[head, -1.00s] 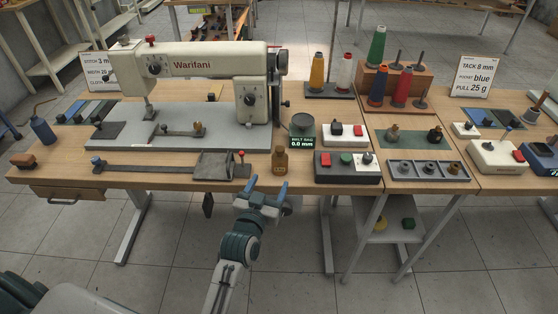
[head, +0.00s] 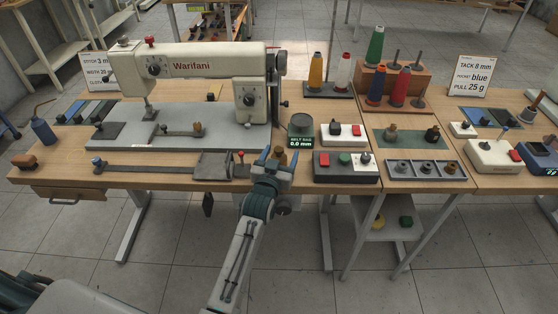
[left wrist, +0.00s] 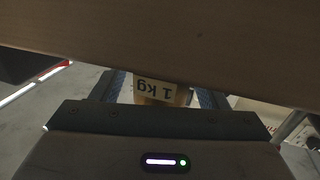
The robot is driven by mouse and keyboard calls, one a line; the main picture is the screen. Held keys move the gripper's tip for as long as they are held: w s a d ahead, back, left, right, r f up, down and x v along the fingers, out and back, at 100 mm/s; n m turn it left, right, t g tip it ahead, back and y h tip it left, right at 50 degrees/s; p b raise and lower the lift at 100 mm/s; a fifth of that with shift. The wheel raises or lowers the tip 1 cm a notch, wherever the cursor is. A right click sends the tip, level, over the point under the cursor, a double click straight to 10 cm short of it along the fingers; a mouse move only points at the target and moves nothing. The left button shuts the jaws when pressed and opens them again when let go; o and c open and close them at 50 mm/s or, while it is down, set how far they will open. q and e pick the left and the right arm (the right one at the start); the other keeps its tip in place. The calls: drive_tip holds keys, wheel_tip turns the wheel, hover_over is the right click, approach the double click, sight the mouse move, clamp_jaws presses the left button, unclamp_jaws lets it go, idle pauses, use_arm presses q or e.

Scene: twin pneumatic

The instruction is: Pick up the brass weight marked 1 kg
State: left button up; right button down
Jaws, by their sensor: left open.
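The brass weight (head: 281,154) stands near the front edge of the workbench, right of the grey block on the flat bar. In the head view only its upper part shows between my fingers; the rest is hidden by my gripper. My left gripper (head: 280,158) is open, with one blue-tipped finger on each side of the weight. In the left wrist view the weight (left wrist: 161,92) shows its "1 kg" label between the two fingers (left wrist: 160,95). I cannot tell whether either finger touches it. My right gripper is not in view.
A dark gauge with a green display (head: 301,142) stands just right of the weight, by a red-button box (head: 345,166). The grey block (head: 212,165) on the bar is close at left. The sewing machine (head: 200,66) stands behind. The wooden bench (head: 150,179) ends just in front.

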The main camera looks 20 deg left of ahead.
use_arm(q)
drive_tip(key=shift+w, duration=0.25)
clamp_jaws()
drive_tip(key=shift+r, duration=0.15)
drive_tip(key=shift+r, duration=0.15)
